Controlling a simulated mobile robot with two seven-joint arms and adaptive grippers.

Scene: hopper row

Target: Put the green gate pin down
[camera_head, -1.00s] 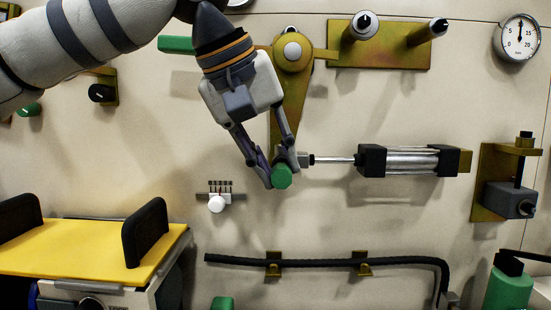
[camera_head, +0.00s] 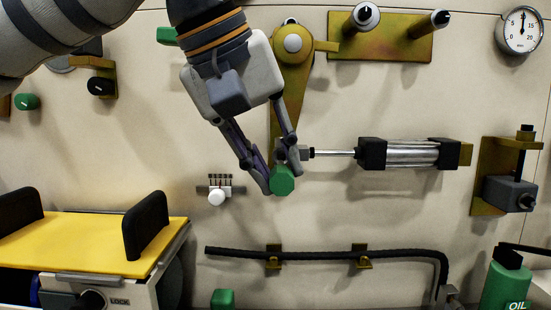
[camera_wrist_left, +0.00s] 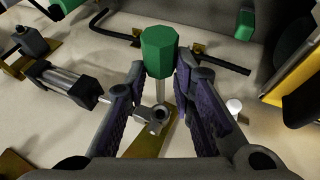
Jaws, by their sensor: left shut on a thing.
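My left gripper (camera_head: 280,178) is shut on the green gate pin (camera_head: 283,181), in front of the wall near the rod end of the cylinder. In the left wrist view the pin's green faceted head (camera_wrist_left: 159,52) shows between the fingers (camera_wrist_left: 160,88), with its pale shaft pointing towards the rod-end eye (camera_wrist_left: 156,124). I cannot tell whether the shaft tip is in the eye or clear of it. The brass lever (camera_head: 293,95) hangs behind the gripper, its lower end partly hidden. My right gripper is not in view.
The silver cylinder (camera_head: 411,154) is right of the pin. A black hose (camera_head: 318,259) runs below. A yellow-topped cart (camera_head: 85,240) with black uprights is at lower left, beside a green block (camera_head: 222,299). A green oil bottle (camera_head: 506,282) stands at lower right.

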